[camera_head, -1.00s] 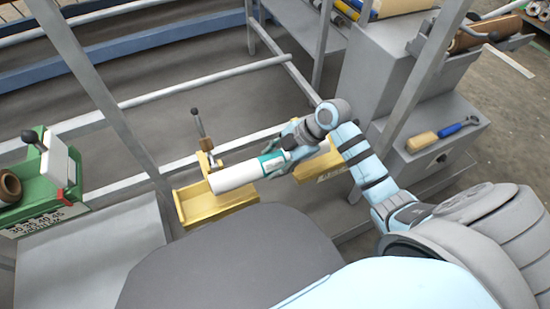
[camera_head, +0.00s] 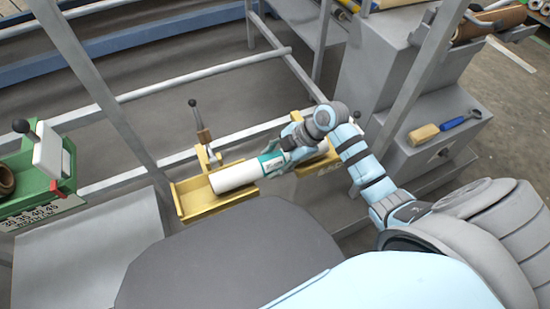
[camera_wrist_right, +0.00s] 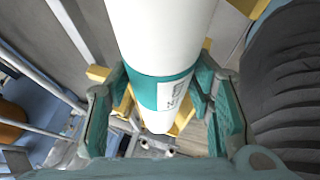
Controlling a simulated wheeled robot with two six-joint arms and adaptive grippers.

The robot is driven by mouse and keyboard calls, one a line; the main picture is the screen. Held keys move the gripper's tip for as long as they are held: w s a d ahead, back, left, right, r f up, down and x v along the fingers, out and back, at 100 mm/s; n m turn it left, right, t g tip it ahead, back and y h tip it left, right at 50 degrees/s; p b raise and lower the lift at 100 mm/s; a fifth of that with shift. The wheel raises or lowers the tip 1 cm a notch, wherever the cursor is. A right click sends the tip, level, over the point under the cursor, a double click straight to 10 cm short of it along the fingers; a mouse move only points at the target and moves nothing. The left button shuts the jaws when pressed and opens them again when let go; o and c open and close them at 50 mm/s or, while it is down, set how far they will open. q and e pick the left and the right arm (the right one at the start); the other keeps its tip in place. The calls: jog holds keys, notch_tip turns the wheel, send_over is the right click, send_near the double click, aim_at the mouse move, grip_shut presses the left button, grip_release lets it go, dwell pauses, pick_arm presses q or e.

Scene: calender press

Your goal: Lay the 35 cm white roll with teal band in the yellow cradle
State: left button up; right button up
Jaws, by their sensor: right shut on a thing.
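The white roll with a teal band (camera_head: 236,176) is in my right gripper (camera_head: 284,153), seen in the head view. The gripper is shut around the roll near the teal band. In the right wrist view the roll (camera_wrist_right: 165,35) runs between the two fingers (camera_wrist_right: 165,105), with the band and a printed label between them. The yellow cradle (camera_head: 199,203) lies under the roll, with a trough at the left and another yellow part at the right. The roll's left end is over the left trough; I cannot tell whether it touches. My left gripper is not in view.
A lever with a dark knob (camera_head: 200,122) stands behind the cradle. A green device (camera_head: 40,180) with a white block is at the left. Grey frame posts (camera_head: 100,95) rise near the cradle. A brush and a blue-handled tool (camera_head: 456,124) lie on a grey box at the right.

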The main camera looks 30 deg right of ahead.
jog(key=shift+f, duration=0.1)
jog(key=o, duration=1.6)
jog(key=v, duration=1.2)
jog(key=shift+f, duration=0.1)
